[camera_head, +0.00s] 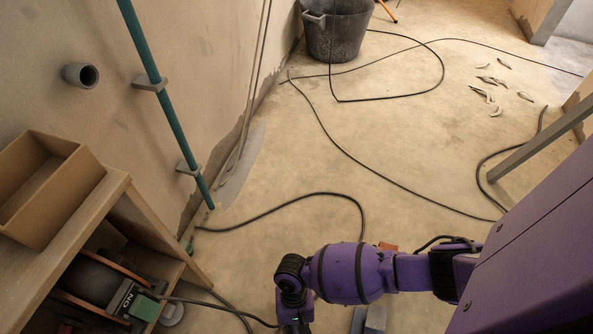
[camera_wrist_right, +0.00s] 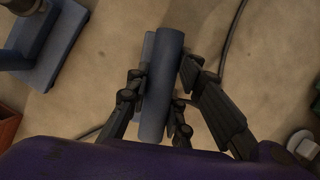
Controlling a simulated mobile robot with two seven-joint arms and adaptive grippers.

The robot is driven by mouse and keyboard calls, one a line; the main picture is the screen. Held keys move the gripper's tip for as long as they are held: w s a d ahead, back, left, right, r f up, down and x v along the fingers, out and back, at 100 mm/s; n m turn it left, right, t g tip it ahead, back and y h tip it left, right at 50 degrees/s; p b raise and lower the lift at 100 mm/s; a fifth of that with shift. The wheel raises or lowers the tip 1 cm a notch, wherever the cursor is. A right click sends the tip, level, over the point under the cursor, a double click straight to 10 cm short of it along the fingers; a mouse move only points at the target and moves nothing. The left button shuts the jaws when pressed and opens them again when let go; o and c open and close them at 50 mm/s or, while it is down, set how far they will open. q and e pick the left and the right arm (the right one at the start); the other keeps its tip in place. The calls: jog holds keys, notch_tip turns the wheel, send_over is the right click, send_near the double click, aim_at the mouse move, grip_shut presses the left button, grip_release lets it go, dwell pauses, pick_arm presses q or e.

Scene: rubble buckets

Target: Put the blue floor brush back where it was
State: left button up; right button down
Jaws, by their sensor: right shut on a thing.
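In the right wrist view, my right gripper (camera_wrist_right: 163,76) is closed around a slate-blue, rounded bar, which I take to be the blue floor brush (camera_wrist_right: 161,95). Its fingers lie on both sides of the bar. The bar points away from the wrist over the bare floor; its near end is hidden behind the purple wrist. I cannot tell whether it touches the floor. In the head view my right arm comes in from the right, and its wrist bends down at the bottom edge; the fingers and brush are cut off there. My left gripper is not in view.
A blue-grey base (camera_wrist_right: 72,45) lies near the held bar; its top also shows in the head view (camera_head: 376,317). A reddish block (camera_wrist_right: 8,124) is at left. Shelves with a cardboard box (camera_head: 45,185) and cable reel stand left. Cables cross the floor; a black bucket (camera_head: 338,32) stands far back.

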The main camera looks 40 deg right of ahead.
jog(key=c, duration=1.5)
grip_release()
jog(key=shift+c, duration=0.2)
jog(key=shift+r, duration=0.1)
jog(key=p+v, duration=0.5)
jog(key=v, duration=0.5)
jog(key=shift+w+r, duration=0.1)
jog(key=shift+r, duration=0.25)
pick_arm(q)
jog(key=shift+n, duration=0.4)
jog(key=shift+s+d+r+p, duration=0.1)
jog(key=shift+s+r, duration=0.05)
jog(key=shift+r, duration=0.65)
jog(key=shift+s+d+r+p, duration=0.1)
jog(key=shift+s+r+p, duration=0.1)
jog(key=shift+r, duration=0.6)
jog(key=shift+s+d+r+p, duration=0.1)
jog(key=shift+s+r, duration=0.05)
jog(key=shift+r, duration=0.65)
pick_arm(e)
jog(key=shift+w+d+r, duration=0.2)
jog(key=shift+r, duration=0.4)
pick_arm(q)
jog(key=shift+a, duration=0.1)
